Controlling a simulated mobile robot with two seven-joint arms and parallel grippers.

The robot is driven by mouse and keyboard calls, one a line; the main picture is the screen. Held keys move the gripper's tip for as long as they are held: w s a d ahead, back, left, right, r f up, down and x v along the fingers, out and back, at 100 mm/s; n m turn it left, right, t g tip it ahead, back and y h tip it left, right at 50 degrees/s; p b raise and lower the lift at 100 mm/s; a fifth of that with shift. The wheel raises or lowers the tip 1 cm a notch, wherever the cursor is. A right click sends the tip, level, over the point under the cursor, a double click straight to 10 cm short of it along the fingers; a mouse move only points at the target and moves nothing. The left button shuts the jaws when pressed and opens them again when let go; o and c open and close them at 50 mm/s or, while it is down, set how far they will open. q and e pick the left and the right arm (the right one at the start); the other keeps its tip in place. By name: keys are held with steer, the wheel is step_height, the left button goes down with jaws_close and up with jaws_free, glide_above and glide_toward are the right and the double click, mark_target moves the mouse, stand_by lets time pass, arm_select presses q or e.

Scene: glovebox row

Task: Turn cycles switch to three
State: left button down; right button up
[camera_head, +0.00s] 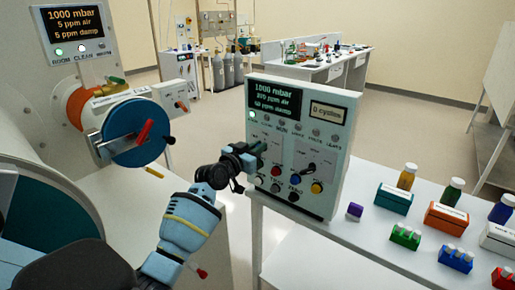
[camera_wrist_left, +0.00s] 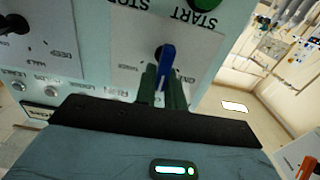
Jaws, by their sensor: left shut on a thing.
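The control panel (camera_head: 300,140) stands upright at the middle of the head view, with a dark readout and a small display reading "0 cycles" (camera_head: 327,112). My left gripper (camera_head: 255,158) is at the left part of the panel's face. In the left wrist view it (camera_wrist_left: 163,88) is shut on the blue handle (camera_wrist_left: 166,60) of a switch. The fingers and palm hide much of that switch's scale, so I cannot read its position. A second switch with a black knob (camera_wrist_left: 14,24) sits beside it; it also shows in the head view (camera_head: 311,168). My right gripper is not in view.
Several coloured push buttons (camera_head: 295,179) line the panel's lower part. A white bench (camera_head: 375,225) on the right holds boxes, bottles and small vial racks. A round blue hatch (camera_head: 135,133) with a red handle is at the left.

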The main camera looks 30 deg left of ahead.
arm_select(q)
steer(key=n, duration=0.2)
steer(key=shift+a+n, duration=0.25)
steer(key=shift+n, duration=0.05)
steer(key=shift+f+n+p, duration=0.1)
steer(key=shift+n+p, duration=0.2)
steer(key=shift+n, duration=0.2)
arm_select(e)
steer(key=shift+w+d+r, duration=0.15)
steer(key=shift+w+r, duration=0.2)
arm_select(q)
steer(key=c, duration=1.6)
jaws_free()
steer(key=shift+o, duration=0.6)
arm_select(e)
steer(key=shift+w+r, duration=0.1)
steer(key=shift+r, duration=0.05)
arm_select(q)
steer(key=s, duration=0.7)
steer(key=shift+s+a, duration=0.35)
steer(key=shift+s, duration=0.05)
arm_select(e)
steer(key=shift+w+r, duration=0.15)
